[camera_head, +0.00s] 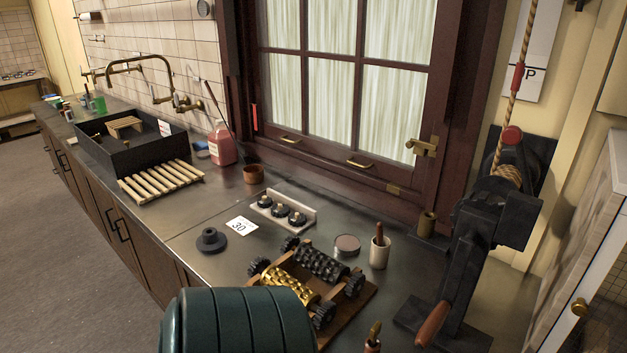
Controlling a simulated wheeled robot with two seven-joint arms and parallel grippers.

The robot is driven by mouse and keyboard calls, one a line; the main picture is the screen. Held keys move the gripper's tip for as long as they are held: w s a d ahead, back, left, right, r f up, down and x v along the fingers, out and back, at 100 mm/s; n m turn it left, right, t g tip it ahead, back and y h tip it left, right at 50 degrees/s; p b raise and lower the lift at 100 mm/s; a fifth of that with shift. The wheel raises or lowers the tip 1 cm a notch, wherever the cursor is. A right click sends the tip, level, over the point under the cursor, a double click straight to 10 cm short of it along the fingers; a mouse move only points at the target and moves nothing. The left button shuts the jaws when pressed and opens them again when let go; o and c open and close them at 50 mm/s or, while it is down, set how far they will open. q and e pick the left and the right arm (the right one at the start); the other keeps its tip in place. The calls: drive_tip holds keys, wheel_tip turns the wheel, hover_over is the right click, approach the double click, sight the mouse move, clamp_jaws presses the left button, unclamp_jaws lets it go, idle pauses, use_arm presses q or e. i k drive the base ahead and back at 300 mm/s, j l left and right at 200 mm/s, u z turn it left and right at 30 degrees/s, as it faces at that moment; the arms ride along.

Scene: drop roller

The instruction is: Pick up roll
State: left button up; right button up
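A black studded roll (321,262) lies on a wooden stand (352,311) on the counter, at the lower middle of the head view. A gold roll (288,283) with a patterned surface lies beside it, nearer the front. Both have dark gear wheels at their ends. The front left part of the stand is hidden behind a large dark green ribbed form at the bottom edge. Neither of my grippers shows in the head view, and no gripper touches either roll.
A dark crank machine (478,235) with a rope stands right of the rolls. A white cup (380,253) and a round tin (347,245) sit close behind the stand. A rack of black knobs (283,212) and a black weight (211,240) lie further left. A wooden slatted rack (160,182) adjoins the sink.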

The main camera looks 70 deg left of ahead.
sight(330, 270)
drive_tip(key=k+j, duration=0.15)
drive_tip(key=j, duration=0.2)
drive_tip(key=k+j, duration=0.15)
drive_tip(key=j, duration=0.25)
drive_tip(key=k+j+u, duration=0.1)
drive_tip(key=j, duration=0.25)
drive_tip(key=k+j, duration=0.2)
drive_tip(key=j, duration=0.2)
drive_tip(key=k+j, duration=0.15)
drive_tip(key=j, duration=0.2)
drive_tip(key=k+j+u, duration=0.1)
drive_tip(key=j, duration=0.3)
drive_tip(key=k+j, duration=0.15)
drive_tip(key=j, duration=0.2)
drive_tip(key=k+j, duration=0.15)
drive_tip(key=j, duration=0.25)
